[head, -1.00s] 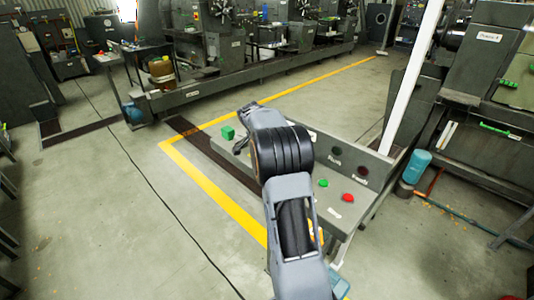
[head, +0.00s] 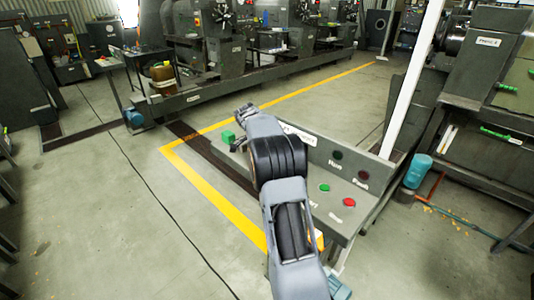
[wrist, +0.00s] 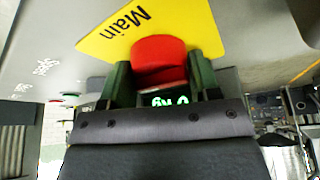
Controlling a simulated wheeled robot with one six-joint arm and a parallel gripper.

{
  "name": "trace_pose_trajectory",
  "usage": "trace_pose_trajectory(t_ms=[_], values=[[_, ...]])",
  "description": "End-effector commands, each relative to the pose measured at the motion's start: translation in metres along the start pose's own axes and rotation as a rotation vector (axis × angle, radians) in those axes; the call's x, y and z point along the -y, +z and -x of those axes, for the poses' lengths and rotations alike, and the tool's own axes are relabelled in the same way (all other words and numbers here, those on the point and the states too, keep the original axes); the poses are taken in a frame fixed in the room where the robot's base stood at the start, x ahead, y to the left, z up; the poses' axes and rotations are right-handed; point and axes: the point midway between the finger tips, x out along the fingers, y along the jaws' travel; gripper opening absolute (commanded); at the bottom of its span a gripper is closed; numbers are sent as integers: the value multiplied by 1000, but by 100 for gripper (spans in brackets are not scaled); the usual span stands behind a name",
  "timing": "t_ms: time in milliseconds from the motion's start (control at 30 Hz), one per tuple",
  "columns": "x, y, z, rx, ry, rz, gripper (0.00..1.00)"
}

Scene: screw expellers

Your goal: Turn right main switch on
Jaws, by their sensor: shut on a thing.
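The main switch is a red knob (wrist: 158,58) on a yellow plate (wrist: 195,22) marked "Main" in the wrist view. My gripper (wrist: 160,80) has its two dark green fingers on either side of the red knob, shut on it. Green lit characters (wrist: 170,101) show between the fingers, below the knob. In the head view my arm reaches over the grey control panel (head: 330,225), and it hides the switch; I cannot make out the fingertips there.
The panel has a green button (head: 324,188), a red button (head: 349,202) and two dark round lamps above. A green block-like thing (head: 228,137) is at its far left end. A white post (head: 410,80) and a blue container (head: 417,170) stand to the right.

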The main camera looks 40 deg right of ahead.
Motion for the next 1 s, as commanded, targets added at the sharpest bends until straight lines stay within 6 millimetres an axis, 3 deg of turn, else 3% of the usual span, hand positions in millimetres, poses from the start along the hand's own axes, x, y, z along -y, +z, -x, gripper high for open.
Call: trace_pose_trajectory(t_ms=[167,200,433,767,1000], values=[[0,0,0,1,-1,-1,33],[0,0,0,1,-1,-1,57],[0,0,0,0,-1,0,79],[0,0,6,0,-3,0,79],[1,0,46,0,-6,-1,79]])
